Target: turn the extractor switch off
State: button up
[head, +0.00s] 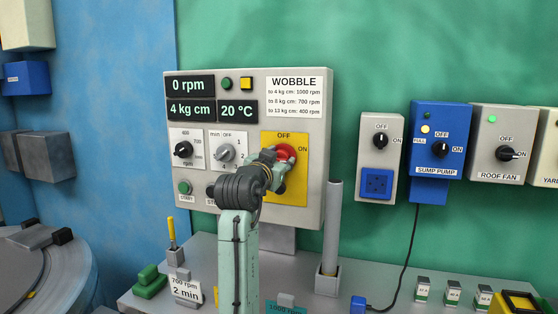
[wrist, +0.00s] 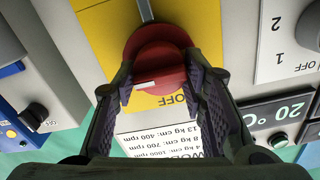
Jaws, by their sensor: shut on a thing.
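The extractor panel (head: 245,85) is a light grey box with a yellow plate (head: 284,195) marked OFF at the top and ON at the right. A red rotary switch (head: 288,150) sits on the plate, partly hidden by my gripper (head: 276,168). In the wrist view, my gripper (wrist: 158,78) has its fingers on both sides of the red switch (wrist: 160,55) and is shut on it. A short white mark shows on the switch between the fingers. I cannot tell surely which label it points to.
The panel displays read 0 rpm, 4 kg cm and 20 °C. Left of the yellow plate are two knobs and a green button (head: 184,187). A grey post (head: 332,230) stands at the right. A blue sump pump box (head: 440,150) and a roof fan box (head: 505,145) hang further right.

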jog(key=n, duration=0.4)
jog(key=shift+n, duration=0.4)
jog(key=n, duration=0.4)
jog(key=shift+a+n, duration=0.1)
jog(key=shift+n, duration=0.2)
jog(key=n, duration=0.4)
jog(key=shift+n, duration=0.3)
jog(key=shift+a+f+n, duration=0.15)
jog(key=shift+n, duration=1.85)
jog(key=o, duration=1.2)
jog(key=shift+c, duration=0.2)
